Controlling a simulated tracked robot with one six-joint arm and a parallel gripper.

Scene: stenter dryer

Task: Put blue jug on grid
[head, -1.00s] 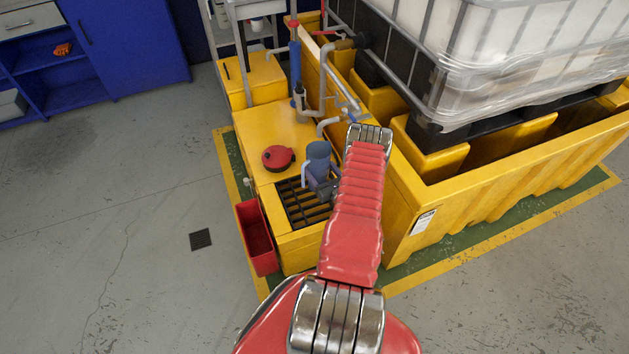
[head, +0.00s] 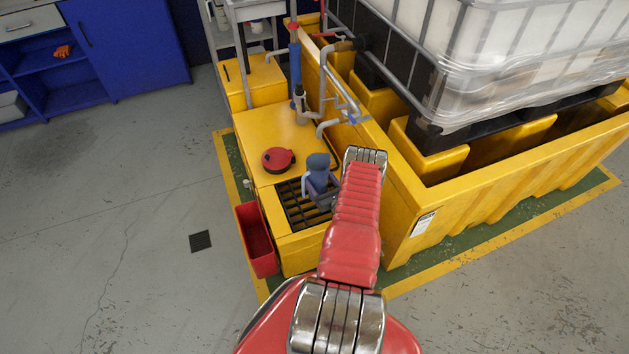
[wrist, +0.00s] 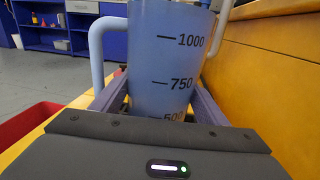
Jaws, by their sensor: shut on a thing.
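The blue jug (head: 317,172) is upright at the dark grid (head: 294,207) in the yellow cabinet top. My gripper (head: 321,186) is shut on the jug from the right side in the head view. In the wrist view the jug (wrist: 170,60) stands between my two fingers (wrist: 165,103), with its handle at the left and its measuring marks facing the camera. The jug's bottom is hidden behind my gripper, so I cannot tell whether it touches the grid.
A red lid-like object (head: 278,160) lies on the yellow top (head: 265,130) behind the grid. Grey pipes (head: 328,127) rise beyond it. A yellow wall (head: 405,210) stands close at the right. A red bin (head: 256,240) hangs at the front left.

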